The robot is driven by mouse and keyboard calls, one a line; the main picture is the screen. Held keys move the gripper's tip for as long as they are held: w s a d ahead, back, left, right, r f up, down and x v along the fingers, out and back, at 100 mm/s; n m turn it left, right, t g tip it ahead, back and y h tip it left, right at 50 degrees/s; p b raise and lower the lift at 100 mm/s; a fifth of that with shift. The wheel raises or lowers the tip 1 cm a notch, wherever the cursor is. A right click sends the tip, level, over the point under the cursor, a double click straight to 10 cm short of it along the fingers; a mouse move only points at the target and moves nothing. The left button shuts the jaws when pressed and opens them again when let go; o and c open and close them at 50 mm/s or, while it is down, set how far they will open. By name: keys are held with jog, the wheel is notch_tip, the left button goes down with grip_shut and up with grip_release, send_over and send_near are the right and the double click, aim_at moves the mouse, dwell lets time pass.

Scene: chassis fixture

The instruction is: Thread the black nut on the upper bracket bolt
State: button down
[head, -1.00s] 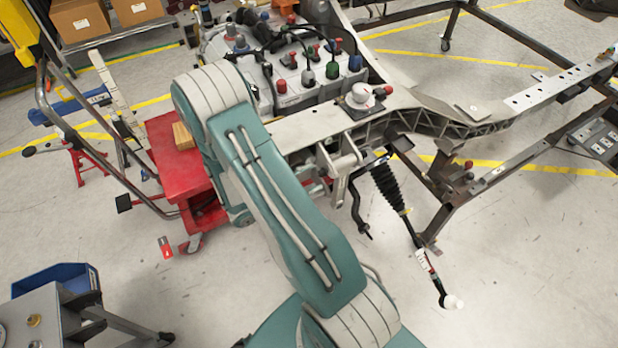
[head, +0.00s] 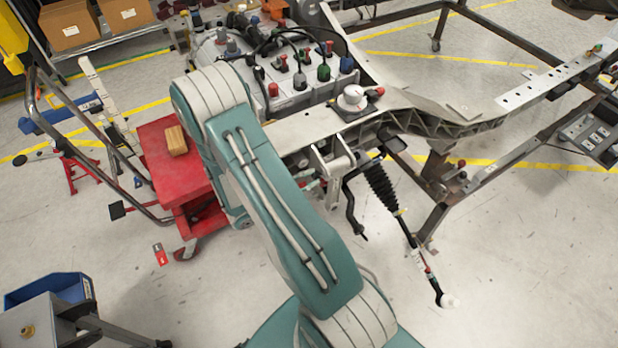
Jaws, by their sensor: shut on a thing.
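The light metal upper bracket (head: 333,168) hangs from the side of the chassis frame (head: 310,127), just right of my arm. A cylindrical bolt or pin end shows on it, but no thread can be made out. The black nut is not visible. My teal and white arm crosses the middle of the head view and hides the area left of the bracket. My gripper does not show; it is behind the arm links or out of view.
A black-booted steering rod (head: 382,187) hangs below the bracket. A red cart (head: 165,150) with a wooden block (head: 176,140) stands left of my arm. A blue bin (head: 50,288) is at lower left. Clear floor lies at lower right.

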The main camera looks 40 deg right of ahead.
jog(key=m, duration=0.6)
jog(key=shift+m, duration=0.3)
jog(key=m, duration=0.5)
jog(key=shift+d, duration=0.1)
jog(key=shift+m, duration=1)
jog(key=m, duration=0.4)
jog(key=shift+d+m, duration=0.1)
jog(key=shift+m, duration=1.3)
